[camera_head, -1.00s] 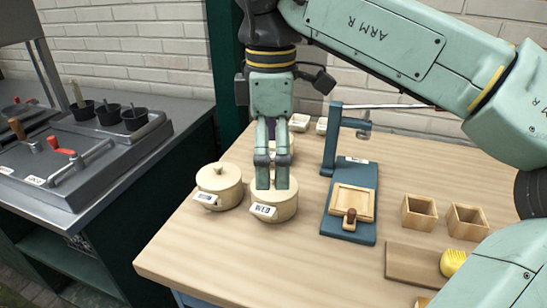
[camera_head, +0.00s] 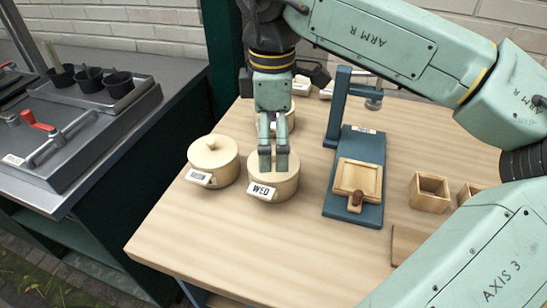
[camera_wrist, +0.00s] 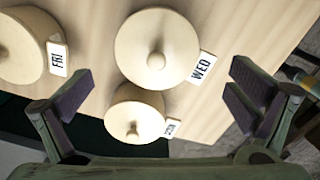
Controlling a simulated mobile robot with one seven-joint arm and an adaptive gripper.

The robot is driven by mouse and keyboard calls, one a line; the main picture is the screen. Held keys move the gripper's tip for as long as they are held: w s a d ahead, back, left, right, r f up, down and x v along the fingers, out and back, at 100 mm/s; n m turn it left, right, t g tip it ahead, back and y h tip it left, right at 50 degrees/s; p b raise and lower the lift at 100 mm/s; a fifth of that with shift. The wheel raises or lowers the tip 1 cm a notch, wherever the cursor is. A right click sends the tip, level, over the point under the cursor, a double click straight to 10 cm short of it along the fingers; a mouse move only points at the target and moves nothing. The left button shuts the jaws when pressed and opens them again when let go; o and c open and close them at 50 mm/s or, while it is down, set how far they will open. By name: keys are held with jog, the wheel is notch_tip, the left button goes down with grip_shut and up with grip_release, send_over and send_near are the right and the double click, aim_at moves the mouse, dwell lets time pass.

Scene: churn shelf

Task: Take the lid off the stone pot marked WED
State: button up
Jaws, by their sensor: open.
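The stone pot marked WED (camera_head: 287,189) stands on the wooden table, round and cream, with its label facing front. In the wrist view its lid (camera_wrist: 140,38) sits on it, with a round knob (camera_wrist: 156,61) in the middle. My gripper (camera_head: 273,166) points straight down over this pot; its fingers hide the lid's knob in the head view. In the wrist view my gripper (camera_wrist: 160,78) is open and empty, with a finger on each side of the knob. I cannot tell the exact height of the fingertips above the lid.
A similar lidded pot (camera_head: 213,163) stands close to the left. A pot marked FRI (camera_wrist: 20,50) is behind. A blue stand (camera_head: 350,205) with a wooden tray is to the right, then small wooden boxes (camera_head: 428,195). The table's front is clear.

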aim_at(273, 153)
jog(key=shift+w+d+f+p, duration=0.1)
jog(key=shift+f+p, duration=0.1)
jog(key=shift+f, duration=0.7)
jog(key=shift+w+f+p, duration=0.1)
jog(key=shift+f+p, duration=0.05)
jog(key=shift+f, duration=0.75)
jog(key=shift+c, duration=0.6)
jog(key=c, duration=1.3)
jog(key=shift+s+f, duration=0.1)
jog(key=shift+s, duration=0.05)
grip_shut()
